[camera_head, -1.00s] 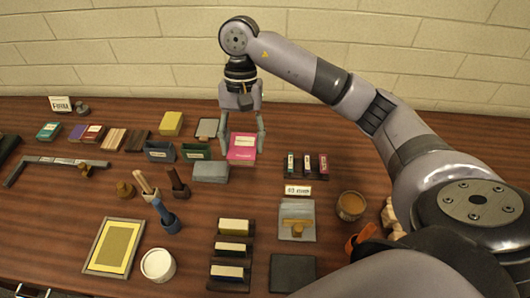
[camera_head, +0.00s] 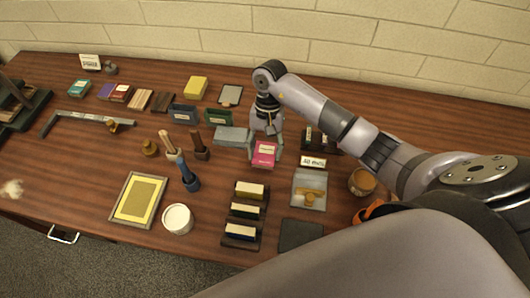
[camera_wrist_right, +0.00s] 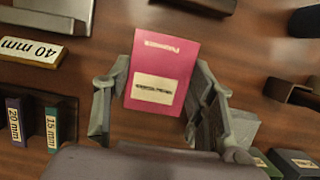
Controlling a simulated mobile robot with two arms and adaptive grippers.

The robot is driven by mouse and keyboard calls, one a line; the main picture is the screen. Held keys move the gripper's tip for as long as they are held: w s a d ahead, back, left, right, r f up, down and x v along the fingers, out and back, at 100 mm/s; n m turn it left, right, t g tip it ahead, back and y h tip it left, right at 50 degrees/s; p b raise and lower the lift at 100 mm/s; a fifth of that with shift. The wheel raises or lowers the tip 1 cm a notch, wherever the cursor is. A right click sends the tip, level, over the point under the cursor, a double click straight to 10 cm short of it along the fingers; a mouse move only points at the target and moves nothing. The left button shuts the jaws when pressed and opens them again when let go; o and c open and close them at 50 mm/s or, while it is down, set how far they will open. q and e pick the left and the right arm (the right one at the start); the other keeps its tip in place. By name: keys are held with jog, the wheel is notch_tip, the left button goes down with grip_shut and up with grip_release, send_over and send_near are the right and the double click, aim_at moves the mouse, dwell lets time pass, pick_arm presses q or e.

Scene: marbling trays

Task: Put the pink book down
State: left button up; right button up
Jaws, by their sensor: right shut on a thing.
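The pink book (camera_head: 264,154), with a pale label on its cover, is between the fingers of my right gripper (camera_head: 265,146). In the right wrist view the pink book (camera_wrist_right: 161,72) shows cover up, with one finger of my right gripper (camera_wrist_right: 160,84) along each side. The gripper is shut on the book. Whether the book's underside touches the table is hidden. My left gripper is not in view.
Block holders (camera_head: 245,210) stand nearer me. Bare wood shows just in front of the book.

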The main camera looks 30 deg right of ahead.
aim_at(265, 150)
notch_tip(265, 150, down, 2)
jog(key=shift+f, duration=0.65)
jog(key=o, duration=1.2)
jog(key=shift+c, duration=0.2)
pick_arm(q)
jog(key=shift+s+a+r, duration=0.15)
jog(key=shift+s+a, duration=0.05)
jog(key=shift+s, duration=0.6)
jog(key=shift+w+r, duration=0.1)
